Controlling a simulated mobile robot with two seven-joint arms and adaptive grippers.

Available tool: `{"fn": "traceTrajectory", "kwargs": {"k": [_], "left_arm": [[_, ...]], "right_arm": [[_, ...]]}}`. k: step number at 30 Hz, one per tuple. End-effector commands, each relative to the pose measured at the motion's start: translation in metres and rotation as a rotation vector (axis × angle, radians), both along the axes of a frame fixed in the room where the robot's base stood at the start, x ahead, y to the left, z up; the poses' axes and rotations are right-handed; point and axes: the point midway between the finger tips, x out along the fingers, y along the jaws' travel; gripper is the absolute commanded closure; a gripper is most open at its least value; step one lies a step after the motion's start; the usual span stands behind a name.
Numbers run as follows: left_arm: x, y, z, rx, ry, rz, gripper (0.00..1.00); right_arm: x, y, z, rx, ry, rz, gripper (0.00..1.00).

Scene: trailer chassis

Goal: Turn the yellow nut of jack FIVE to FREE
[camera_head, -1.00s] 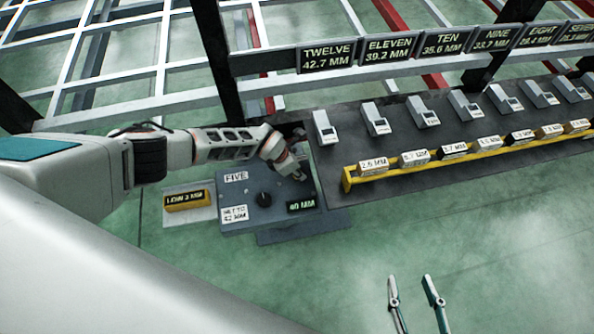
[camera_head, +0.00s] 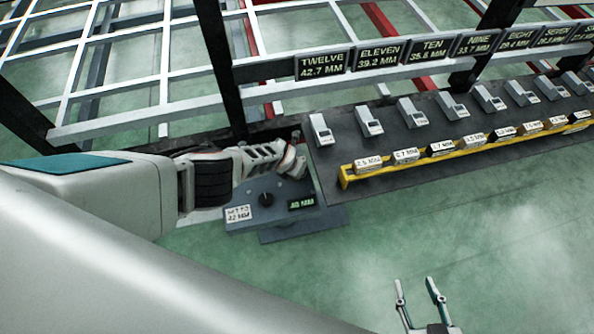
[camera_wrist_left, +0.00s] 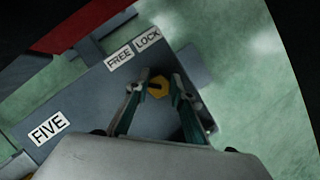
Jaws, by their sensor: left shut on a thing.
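The yellow nut (camera_wrist_left: 158,88) of jack FIVE shows in the left wrist view, with a dark bar across it. It sits on the grey jack housing (camera_wrist_left: 85,95), beside the FREE label (camera_wrist_left: 119,58) and the LOCK label (camera_wrist_left: 148,38). My left gripper (camera_wrist_left: 163,75) is shut on the nut, one finger on each side. In the head view my left gripper (camera_head: 294,163) is at the far edge of the jack box (camera_head: 330,215), and the nut is hidden. My right gripper (camera_head: 421,294) is open and empty over the floor at the bottom.
The jack box carries a black knob (camera_head: 266,199), a "40 MM" display (camera_head: 302,203) and a "42 MM" card (camera_head: 238,213). To the right, a yellow rail (camera_head: 350,177) holds several labelled blocks beside a row of grey gauges. Chassis beams lie behind.

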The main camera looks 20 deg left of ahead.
Motion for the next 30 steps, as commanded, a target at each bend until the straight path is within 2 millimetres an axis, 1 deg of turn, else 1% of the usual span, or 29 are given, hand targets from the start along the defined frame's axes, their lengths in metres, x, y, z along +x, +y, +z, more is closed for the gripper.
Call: {"fn": "traceTrajectory", "kwargs": {"k": [12, 13, 14, 15, 30], "left_arm": [[-0.0025, 0.0014, -0.0024, 0.000, 0.005, 0.012, 0.99], [-0.0025, 0.0014, -0.0024, 0.000, 0.005, 0.012, 0.72], [-0.0025, 0.0014, -0.0024, 0.000, 0.005, 0.012, 0.64], [-0.0023, 0.0013, -0.0023, 0.000, 0.005, 0.012, 0.60], [-0.0007, 0.0001, -0.0005, -0.001, 0.001, 0.009, 0.60]], "right_arm": [[0.0013, 0.0007, 0.0012, 0.002, -0.003, 0.000, 0.60], [0.0013, 0.0007, 0.0012, 0.002, -0.003, 0.000, 0.60], [0.0014, 0.0007, 0.0013, 0.003, -0.003, -0.001, 0.60], [0.0014, 0.0008, 0.0014, 0.003, -0.004, 0.000, 0.60], [0.0021, 0.0009, 0.0024, 0.004, -0.006, -0.001, 0.60]]}}
